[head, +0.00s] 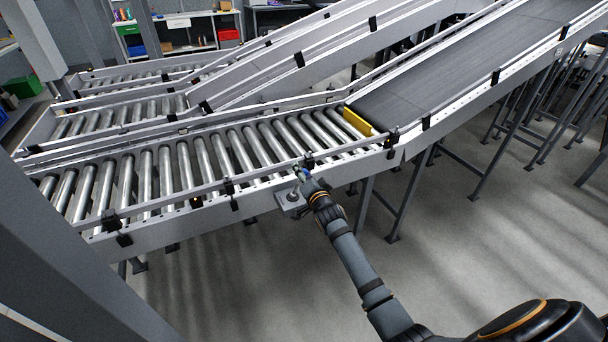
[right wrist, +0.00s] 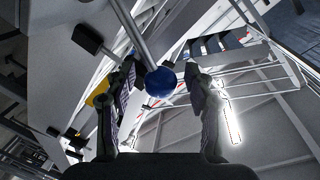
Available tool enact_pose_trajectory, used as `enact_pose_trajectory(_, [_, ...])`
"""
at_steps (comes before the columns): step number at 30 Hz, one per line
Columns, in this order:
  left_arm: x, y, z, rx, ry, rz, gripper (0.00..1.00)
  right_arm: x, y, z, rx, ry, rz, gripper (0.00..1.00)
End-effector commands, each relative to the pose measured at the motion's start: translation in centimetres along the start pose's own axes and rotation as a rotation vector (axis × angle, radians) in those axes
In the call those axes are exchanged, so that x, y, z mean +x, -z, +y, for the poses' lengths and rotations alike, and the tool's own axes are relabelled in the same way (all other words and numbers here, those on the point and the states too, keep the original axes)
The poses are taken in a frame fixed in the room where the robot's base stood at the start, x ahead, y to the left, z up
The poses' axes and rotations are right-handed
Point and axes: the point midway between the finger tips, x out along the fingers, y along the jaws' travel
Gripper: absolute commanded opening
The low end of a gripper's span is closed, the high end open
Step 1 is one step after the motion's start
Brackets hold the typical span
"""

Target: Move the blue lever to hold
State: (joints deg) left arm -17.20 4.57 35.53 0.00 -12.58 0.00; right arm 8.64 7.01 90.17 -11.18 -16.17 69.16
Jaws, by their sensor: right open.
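The blue lever shows in the right wrist view as a round blue knob (right wrist: 160,83) on a thin metal rod (right wrist: 132,34) that comes down from the top. In the head view the small blue knob (head: 298,169) shows at the tip of my right gripper (head: 304,180), above a grey lever box (head: 291,201) at the conveyor's near side. My right gripper, also in the right wrist view (right wrist: 162,74), is open. The knob appears between its two fingers, with visible gaps on both sides; contact is not visible. No hold marking is legible. My left gripper is not in view.
A roller conveyor (head: 206,163) with side rails runs behind the lever box and joins a sloped dark belt (head: 440,75) at the right. A yellow plate (head: 357,122) sits at their join. Grey support legs (head: 366,205) stand below. The floor (head: 225,290) in front is clear.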

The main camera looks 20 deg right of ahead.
Motion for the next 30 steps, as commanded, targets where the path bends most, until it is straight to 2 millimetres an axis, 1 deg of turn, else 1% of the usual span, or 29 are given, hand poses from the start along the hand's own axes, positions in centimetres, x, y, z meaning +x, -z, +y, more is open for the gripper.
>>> enact_pose_trajectory(2, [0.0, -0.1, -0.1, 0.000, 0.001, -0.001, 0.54, -0.3, 0.0, 0.0, 0.000, 0.000, 0.000, 0.54])
enact_pose_trajectory(5, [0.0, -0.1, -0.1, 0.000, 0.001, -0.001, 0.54, -1.6, -0.1, 0.1, -0.001, 0.000, 0.000, 0.54])
enact_pose_trajectory(12, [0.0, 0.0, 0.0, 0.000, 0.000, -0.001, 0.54, -7.5, -0.1, 0.1, -0.001, -0.001, -0.002, 0.54])
enact_pose_trajectory(15, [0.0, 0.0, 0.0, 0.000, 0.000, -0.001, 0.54, -9.5, -0.1, 0.1, -0.001, -0.001, -0.002, 0.54])
enact_pose_trajectory(18, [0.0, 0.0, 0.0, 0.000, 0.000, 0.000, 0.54, -11.0, -0.1, 0.1, -0.002, -0.002, -0.001, 0.54])
enact_pose_trajectory(22, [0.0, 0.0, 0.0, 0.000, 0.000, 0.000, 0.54, -11.9, 0.0, 0.0, 0.000, -0.001, 0.000, 0.54])
enact_pose_trajectory(30, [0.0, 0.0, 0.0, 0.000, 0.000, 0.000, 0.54, -12.0, 0.0, 0.0, 0.000, 0.000, 0.000, 0.54])
